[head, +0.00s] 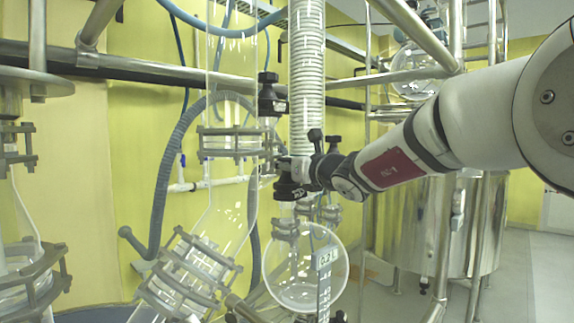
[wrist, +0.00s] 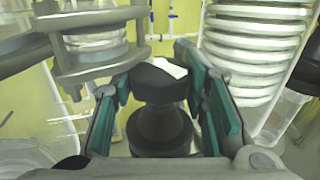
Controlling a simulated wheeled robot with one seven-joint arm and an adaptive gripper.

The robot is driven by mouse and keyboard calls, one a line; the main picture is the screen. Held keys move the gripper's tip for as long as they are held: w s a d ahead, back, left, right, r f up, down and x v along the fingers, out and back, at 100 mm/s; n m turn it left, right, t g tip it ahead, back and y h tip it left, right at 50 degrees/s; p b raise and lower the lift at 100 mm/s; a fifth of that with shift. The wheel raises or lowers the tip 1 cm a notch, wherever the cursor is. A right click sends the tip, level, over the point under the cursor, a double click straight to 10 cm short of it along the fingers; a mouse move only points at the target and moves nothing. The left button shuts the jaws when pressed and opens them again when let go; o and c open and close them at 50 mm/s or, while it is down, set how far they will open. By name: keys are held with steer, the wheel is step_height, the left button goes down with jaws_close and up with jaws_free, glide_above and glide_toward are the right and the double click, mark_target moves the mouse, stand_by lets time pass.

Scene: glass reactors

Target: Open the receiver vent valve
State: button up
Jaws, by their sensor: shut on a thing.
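A black valve knob with a wide top and a narrower neck (wrist: 160,82) stands between the teal finger pads of my gripper (wrist: 160,100) in the wrist view. My gripper is shut on this knob. In the head view my gripper (head: 297,170) reaches in from the right to the black valve fittings above the round glass receiver (head: 308,272), which carries a small label. The fingers and wrist partly hide the fittings there, so I cannot tell how far the valve is turned.
Clamped glass columns (head: 232,140) stand close on the left, with another black valve (head: 268,97) above. A steel vessel (head: 425,225) and pipe frame stand behind my arm. Open floor (head: 525,275) shows at the lower right.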

steer(key=shift+n+g+y+p, duration=0.3)
steer(key=shift+y+p, duration=0.05)
steer(key=shift+y, duration=0.05)
steer(key=shift+d+n+g+y+p, duration=0.1)
steer(key=shift+n+g+y+p, duration=0.5)
steer(key=shift+n+y+p, duration=0.25)
steer(key=n+g+y, duration=0.1)
steer(key=n+g+y+b, duration=0.1)
steer(key=shift+w+f+g+y, duration=0.1)
steer(key=shift+w+g+y, duration=0.1)
steer(key=shift+g+y, duration=0.15)
steer(key=n+g+y+b, duration=0.2)
steer(key=n+g+b, duration=0.1)
steer(key=g, duration=0.1)
steer(key=shift+f+y, duration=0.1)
steer(key=shift+y, duration=0.2)
steer(key=shift+s+n+g+y+b, duration=0.1)
steer(key=shift+n+g+y+b, duration=0.3)
steer(key=shift+n+g+b, duration=0.9)
steer(key=shift+r+g, duration=0.2)
steer(key=shift+g, duration=0.15)
steer(key=shift+s, duration=0.1)
steer(key=o, duration=0.9)
